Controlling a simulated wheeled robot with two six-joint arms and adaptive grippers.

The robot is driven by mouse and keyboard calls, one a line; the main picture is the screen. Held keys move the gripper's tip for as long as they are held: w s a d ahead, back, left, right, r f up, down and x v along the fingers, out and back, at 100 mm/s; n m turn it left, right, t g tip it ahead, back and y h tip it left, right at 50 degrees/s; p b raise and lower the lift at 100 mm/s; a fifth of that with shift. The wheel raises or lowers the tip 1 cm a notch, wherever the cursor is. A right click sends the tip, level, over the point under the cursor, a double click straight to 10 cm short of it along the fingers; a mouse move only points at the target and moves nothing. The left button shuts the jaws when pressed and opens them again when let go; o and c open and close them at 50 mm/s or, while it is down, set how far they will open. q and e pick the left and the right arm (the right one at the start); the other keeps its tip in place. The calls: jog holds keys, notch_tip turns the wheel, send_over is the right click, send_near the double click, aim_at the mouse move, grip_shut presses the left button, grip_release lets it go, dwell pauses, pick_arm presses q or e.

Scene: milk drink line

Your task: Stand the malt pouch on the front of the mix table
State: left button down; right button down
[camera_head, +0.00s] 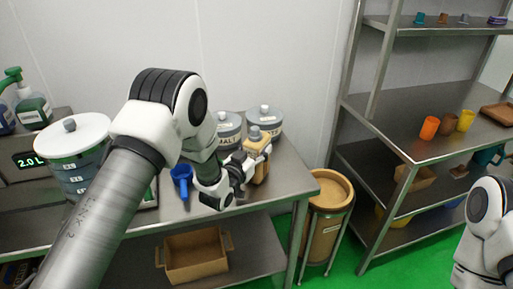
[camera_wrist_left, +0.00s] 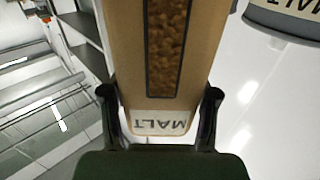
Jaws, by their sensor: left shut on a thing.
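The malt pouch (camera_head: 257,143) is tan with a grey cap and stands roughly upright over the mix table (camera_head: 290,187), near its right end. My left gripper (camera_head: 250,168) is shut on it from the side. In the left wrist view the pouch (camera_wrist_left: 183,100), with its brown window and MALT label, sits between the two dark fingers (camera_wrist_left: 160,105). I cannot tell whether its base touches the table. My right gripper is out of view; only part of that arm shows at the right edge.
Two grey lidded tins (camera_head: 265,117), one marked MALT, stand behind the pouch. A blue scoop (camera_head: 182,176) lies left of my gripper. A large white-lidded container (camera_head: 75,138) stands further left. A bin (camera_head: 328,190) and a shelf rack (camera_head: 400,140) are to the right.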

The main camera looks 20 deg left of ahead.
pick_arm(q)
jog(key=shift+f, duration=0.15)
jog(key=shift+c, duration=1.4)
grip_release()
jog(key=shift+r, duration=0.2)
jog(key=shift+s+f, duration=0.15)
jog(key=shift+s, duration=0.15)
jog(key=s+a+b, duration=0.2)
jog(key=s, duration=0.9)
jog(key=shift+s, duration=0.15)
